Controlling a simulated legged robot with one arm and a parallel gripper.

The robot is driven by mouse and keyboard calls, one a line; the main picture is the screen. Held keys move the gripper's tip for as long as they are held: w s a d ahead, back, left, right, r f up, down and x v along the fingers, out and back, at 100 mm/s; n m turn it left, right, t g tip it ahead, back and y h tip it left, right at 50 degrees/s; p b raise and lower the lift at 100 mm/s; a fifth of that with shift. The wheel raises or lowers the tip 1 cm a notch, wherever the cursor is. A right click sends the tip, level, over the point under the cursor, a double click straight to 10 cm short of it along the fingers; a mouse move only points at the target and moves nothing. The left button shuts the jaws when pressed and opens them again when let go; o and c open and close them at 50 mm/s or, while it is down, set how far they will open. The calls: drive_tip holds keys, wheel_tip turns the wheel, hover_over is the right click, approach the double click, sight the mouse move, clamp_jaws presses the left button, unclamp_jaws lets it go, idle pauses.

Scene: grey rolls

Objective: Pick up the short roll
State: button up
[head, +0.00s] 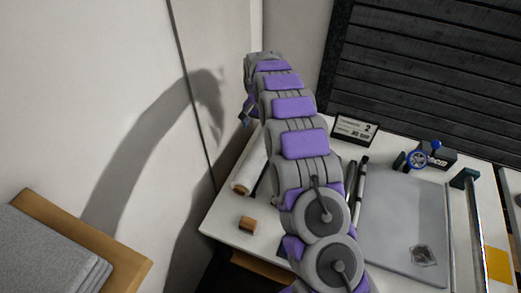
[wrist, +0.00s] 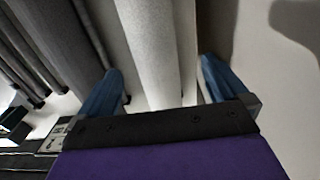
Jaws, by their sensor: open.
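My gripper (wrist: 163,82) is open, with one blue finger on each side of a pale grey roll (wrist: 152,40) in the wrist view. The roll runs from the top edge down between the fingers, and I cannot tell how far below them it lies. In the head view my gripper (head: 243,118) is small and partly hidden by my arm, above the table's back left. A pale roll (head: 248,174) with a brown end lies on the table below it, partly behind my arm. I cannot tell its full length or whether it is the short roll.
Darker rolls (wrist: 60,40) lie at the left of the wrist view. The white table (head: 222,212) also bears a small brown block (head: 247,224), dark sticks (head: 360,182), a grey mat (head: 402,220) and a small sign (head: 355,129). A wall stands close on the left.

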sight(264, 141)
wheel_tip(264, 141, down, 4)
drive_tip(key=shift+s+a+b, duration=0.1)
drive_tip(key=shift+a+b, duration=0.05)
drive_tip(key=shift+b, duration=0.2)
drive_tip(key=shift+d+f, duration=0.8)
drive_tip(key=shift+f, duration=0.25)
drive_tip(key=shift+d+f, duration=0.1)
drive_tip(key=shift+d, duration=0.2)
drive_tip(key=shift+d+f+b, duration=0.1)
drive_tip(key=shift+f+b, duration=0.1)
drive_tip(key=shift+b, duration=0.1)
drive_tip(key=f, duration=0.1)
drive_tip(key=a+f+b, duration=0.1)
drive_tip(key=f, duration=0.2)
drive_tip(key=shift+s+a+f, duration=0.35)
drive_tip(key=shift+a+f, duration=0.05)
drive_tip(key=shift+d, duration=0.6)
drive_tip(key=shift+c, duration=0.7)
drive_tip(key=shift+a, duration=0.3)
drive_tip(key=c, duration=0.7)
drive_tip(key=shift+d, duration=0.1)
drive_tip(key=c, duration=0.3)
